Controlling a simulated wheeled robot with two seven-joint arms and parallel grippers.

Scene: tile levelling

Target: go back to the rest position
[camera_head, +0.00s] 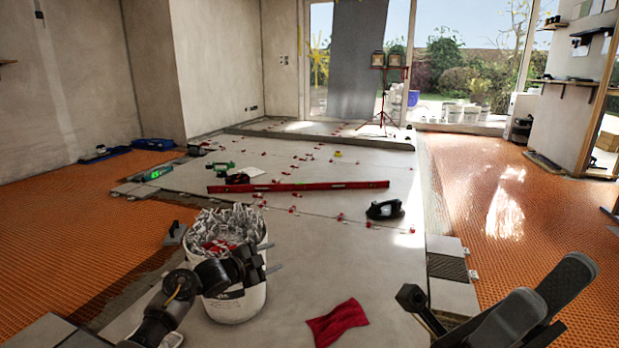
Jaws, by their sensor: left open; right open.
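My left gripper (273,257) reaches in from the lower left and is open. Its fingers point right, in front of a white bucket (237,305) filled with pale clips and some red pieces. I see nothing between those fingers; whether they touch the bucket cannot be told. My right gripper (553,284) shows large and dark at the lower right, close to the camera. It is open, with nothing seen in it. The lower parts of both arms are cut off by the frame.
A red cloth (337,322) lies on the grey tiles right of the bucket. A long red level (298,186) and a black tool (385,209) lie further back among small red pieces. Orange matting (70,225) flanks the tiles. A red work-light stand (384,100) is at the back.

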